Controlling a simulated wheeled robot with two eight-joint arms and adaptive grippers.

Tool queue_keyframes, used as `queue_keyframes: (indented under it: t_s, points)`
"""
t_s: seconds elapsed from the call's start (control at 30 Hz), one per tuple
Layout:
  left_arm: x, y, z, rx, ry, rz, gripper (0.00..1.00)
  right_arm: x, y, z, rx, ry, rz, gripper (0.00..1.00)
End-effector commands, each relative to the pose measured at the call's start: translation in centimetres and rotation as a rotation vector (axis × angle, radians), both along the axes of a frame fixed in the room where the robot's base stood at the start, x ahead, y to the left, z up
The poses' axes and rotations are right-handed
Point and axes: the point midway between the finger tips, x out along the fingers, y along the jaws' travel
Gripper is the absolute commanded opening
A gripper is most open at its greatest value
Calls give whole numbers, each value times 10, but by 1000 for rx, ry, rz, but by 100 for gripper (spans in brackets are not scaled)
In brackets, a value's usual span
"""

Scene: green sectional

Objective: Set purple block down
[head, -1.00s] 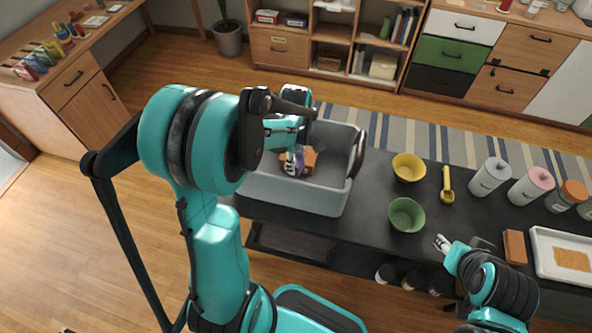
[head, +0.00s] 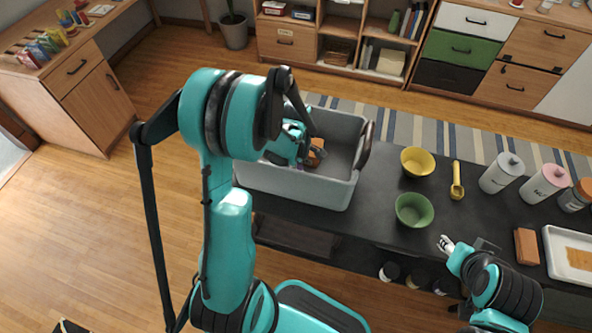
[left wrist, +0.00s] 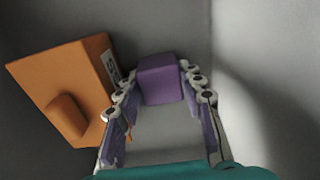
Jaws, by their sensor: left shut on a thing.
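The purple block (left wrist: 162,80) sits between the fingertips of my left gripper (left wrist: 160,88) in the left wrist view. The fingers are shut on its sides. In the head view the left gripper (head: 299,160) is down inside the grey bin (head: 293,188), and only a sliver of purple shows, the rest hidden by my arm. I cannot tell whether the block touches the bin floor. My right gripper (head: 446,243) is over the front edge of the dark counter; its finger gap is too small to read.
An orange box-like object (left wrist: 66,84) is in the bin, left of the left fingers in the wrist view. Right of the bin stand a yellow bowl (head: 417,162), a green bowl (head: 414,210) and a yellow scoop (head: 456,180). Canisters and a white tray (head: 553,262) are farther right.

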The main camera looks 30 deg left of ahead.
Motion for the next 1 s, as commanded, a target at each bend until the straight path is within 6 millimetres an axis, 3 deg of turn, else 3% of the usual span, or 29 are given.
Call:
queue_keyframes:
  t_s: [0.27,0.3,0.7,1.0]
  points:
    - [0,0,-3,0,0,0,9,0,0,-4,0,0,0,40]
    - [0,0,-2,0,0,0,46,0,0,-3,0,0,0,40]
    - [0,0,4,0,0,0,46,0,0,4,0,0,0,40]
    - [0,0,66,0,0,0,46,0,0,29,0,0,0,40]
